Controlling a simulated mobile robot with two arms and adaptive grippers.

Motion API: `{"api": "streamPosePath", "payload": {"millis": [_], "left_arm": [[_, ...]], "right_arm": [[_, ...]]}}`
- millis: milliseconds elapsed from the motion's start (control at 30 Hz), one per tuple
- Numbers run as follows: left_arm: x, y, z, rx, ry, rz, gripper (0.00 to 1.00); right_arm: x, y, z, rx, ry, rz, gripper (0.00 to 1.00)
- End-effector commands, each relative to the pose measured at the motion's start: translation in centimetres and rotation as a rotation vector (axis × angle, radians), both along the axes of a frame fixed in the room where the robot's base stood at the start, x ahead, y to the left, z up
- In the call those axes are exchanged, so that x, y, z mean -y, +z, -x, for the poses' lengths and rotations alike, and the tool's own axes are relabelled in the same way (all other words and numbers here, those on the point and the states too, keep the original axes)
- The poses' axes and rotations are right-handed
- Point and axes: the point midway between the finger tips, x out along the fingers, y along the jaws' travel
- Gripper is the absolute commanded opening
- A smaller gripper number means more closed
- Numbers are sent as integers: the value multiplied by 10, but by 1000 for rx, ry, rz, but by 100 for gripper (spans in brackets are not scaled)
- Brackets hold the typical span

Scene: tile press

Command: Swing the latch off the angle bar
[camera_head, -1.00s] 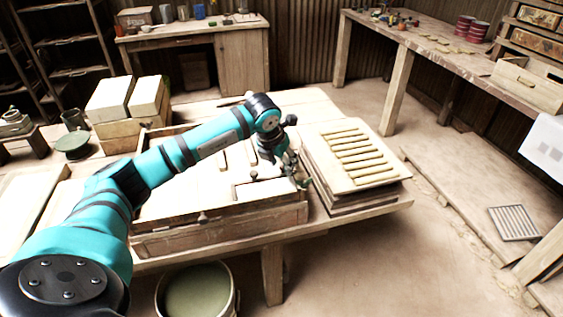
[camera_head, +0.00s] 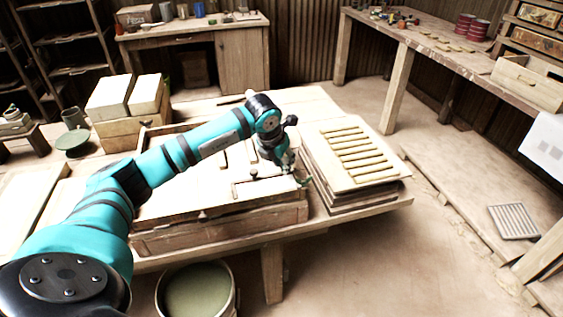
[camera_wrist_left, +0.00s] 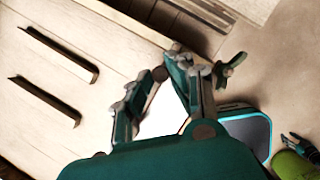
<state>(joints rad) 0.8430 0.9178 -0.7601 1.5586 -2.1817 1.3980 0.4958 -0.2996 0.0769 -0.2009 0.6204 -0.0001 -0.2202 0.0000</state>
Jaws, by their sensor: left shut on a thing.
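My left gripper (camera_head: 290,170) is low over the right part of the wooden press frame. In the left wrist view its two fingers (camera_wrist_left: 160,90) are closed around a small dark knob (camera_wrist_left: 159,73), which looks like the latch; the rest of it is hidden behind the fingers. A thin angle bar (camera_head: 236,191) lies on the pale top of the frame, left of the gripper. Whether the latch still crosses the bar cannot be told. A small dark teal jointed part (camera_wrist_left: 297,144) at the right edge of the wrist view may be my right gripper; its jaws are unclear.
A stack of boards with several slats (camera_head: 355,158) stands close to the right of the gripper. The wooden frame (camera_head: 220,232) sits on the table. A bucket (camera_head: 198,290) stands on the floor in front. Pale blocks (camera_head: 110,98) stand at the back left.

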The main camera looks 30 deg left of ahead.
Motion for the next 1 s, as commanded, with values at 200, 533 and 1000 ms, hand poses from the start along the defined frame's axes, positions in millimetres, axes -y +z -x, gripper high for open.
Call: {"api": "streamPosePath", "payload": {"millis": [200, 533, 1000], "left_arm": [[-3, -1, -3, 3, -70, 1, 0], [-12, -1, -11, 4, -330, 1, 0], [-18, 1, -29, 6, -777, 2, 0]], "right_arm": [[1, -7, 0, 0, 0, 1, 40], [4, -23, 0, 0, 1, 4, 40], [4, -34, 0, -1, 0, 5, 40]]}}
